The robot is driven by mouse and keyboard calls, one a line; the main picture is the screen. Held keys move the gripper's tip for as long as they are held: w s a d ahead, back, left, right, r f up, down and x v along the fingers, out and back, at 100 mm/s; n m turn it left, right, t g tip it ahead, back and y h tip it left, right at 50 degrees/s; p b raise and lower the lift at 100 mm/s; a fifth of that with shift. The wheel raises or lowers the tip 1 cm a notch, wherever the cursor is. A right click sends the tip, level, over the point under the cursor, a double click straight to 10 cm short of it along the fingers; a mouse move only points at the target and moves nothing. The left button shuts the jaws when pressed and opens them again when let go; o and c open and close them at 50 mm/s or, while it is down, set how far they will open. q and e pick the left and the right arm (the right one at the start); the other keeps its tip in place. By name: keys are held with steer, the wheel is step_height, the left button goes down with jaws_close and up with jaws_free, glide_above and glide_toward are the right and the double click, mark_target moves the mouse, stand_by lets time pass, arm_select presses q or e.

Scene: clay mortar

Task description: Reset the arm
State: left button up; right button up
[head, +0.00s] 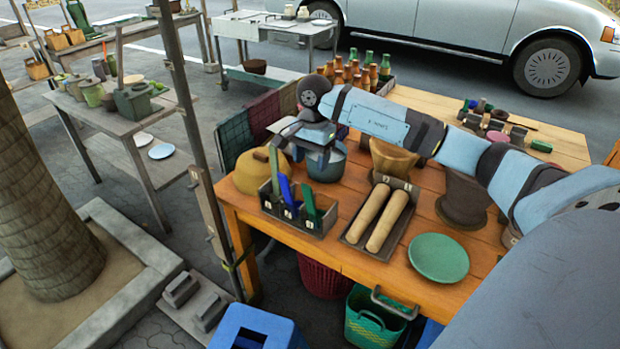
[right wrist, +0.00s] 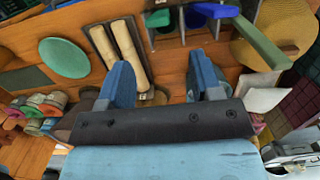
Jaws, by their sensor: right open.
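My right arm reaches in from the right in the head view, above the table. My right gripper (head: 326,164) points down over the back left part of the table, behind the black divided holder. In the right wrist view its two blue fingers (right wrist: 162,82) stand wide apart with nothing held between them. Two brown clay mortars, one near the middle (head: 391,158) and one farther right (head: 464,197), stand under the arm and are partly hidden by it. My left gripper is not in view.
The wooden table holds a tray with two pestles (head: 376,217), a green plate (head: 438,258), the black holder (head: 300,214) with blue and green tools, and a yellow-brown hat-like object (head: 258,172). Bottles (head: 370,73) stand behind. A post (head: 190,130) rises just left of the table.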

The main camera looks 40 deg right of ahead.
steer(key=r, duration=0.6)
steer(key=shift+d, duration=0.2)
steer(key=shift+f, duration=0.1)
